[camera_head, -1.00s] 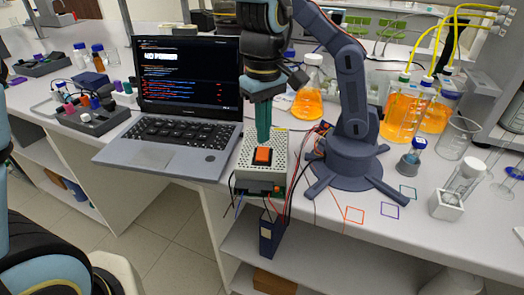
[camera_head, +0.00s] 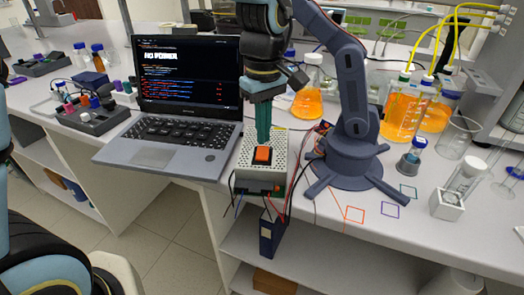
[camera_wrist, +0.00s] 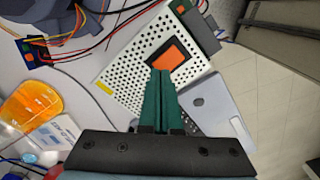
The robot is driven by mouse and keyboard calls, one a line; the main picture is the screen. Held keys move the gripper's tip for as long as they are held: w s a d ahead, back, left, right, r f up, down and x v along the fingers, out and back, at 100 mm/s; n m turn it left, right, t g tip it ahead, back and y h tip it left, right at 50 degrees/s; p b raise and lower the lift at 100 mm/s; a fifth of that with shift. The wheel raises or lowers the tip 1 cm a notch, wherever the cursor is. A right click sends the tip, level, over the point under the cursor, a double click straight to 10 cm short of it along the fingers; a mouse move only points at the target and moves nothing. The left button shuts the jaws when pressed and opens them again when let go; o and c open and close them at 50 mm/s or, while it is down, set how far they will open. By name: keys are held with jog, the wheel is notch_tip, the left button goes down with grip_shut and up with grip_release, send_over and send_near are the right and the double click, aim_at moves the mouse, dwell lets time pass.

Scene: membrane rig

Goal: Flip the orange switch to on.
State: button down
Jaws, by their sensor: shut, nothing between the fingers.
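The orange rocker switch (camera_head: 262,155) sits in a black frame on top of a perforated white power supply box (camera_head: 246,166) at the table's front edge. It also shows in the wrist view (camera_wrist: 171,55). My gripper (camera_head: 263,141) points down with its green fingers shut and empty. The fingertips are at the edge of the switch; in the wrist view they (camera_wrist: 163,74) overlap its near edge. I cannot tell whether they touch it. The laptop screen (camera_head: 188,70) reads "NO POWER".
The open laptop (camera_head: 165,150) stands left of the box. A blue-grey robot arm (camera_head: 355,160) stands close on the right, with wires running between. Flasks of orange liquid (camera_head: 403,112) stand behind it. The table's front edge (camera_head: 440,255) is near.

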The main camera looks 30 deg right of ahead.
aim_at(263, 147)
jog(key=shift+f+b, duration=0.55)
jog(key=shift+f, duration=0.3)
jog(key=shift+r, duration=0.1)
jog(key=shift+r+p, duration=2.85)
jog(key=shift+r, duration=0.7)
jog(key=shift+f, duration=0.1)
